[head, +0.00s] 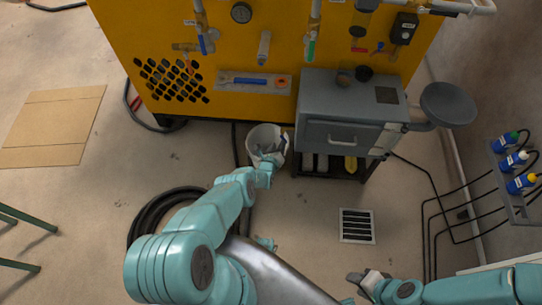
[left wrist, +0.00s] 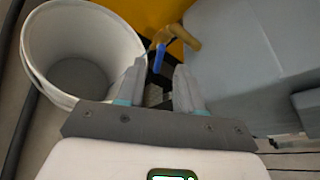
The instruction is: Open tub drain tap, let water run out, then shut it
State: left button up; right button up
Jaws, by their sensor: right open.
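A brass tap (left wrist: 184,30) with a blue lever (left wrist: 159,58) shows in the left wrist view against the yellow cabinet. The lever hangs beyond my left fingertips, in line with the gap between them, with no contact visible. A white bucket (left wrist: 88,28) stands left of the tap; it also shows in the head view (head: 256,139) on the floor. I cannot make out running water. My left gripper (left wrist: 157,82) is open and empty, beside the bucket's rim; in the head view (head: 273,158) it partly covers the bucket. My right gripper (head: 366,281) is open, low over the floor.
The yellow cabinet (head: 150,30) carries gauges and other levers. A grey drawer box (head: 335,112) stands close right of the bucket. A floor grate (head: 357,225) and a black hose coil (head: 150,215) lie nearer. Cardboard (head: 50,125) lies left. Bottles (head: 515,160) hang right.

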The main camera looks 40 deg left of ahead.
pick_arm(q)
jog(key=p+v, duration=0.6)
jog(key=v, duration=0.5)
jog(key=shift+s, duration=0.3)
jog(key=shift+d+r, duration=0.1)
jog(key=shift+d, duration=0.05)
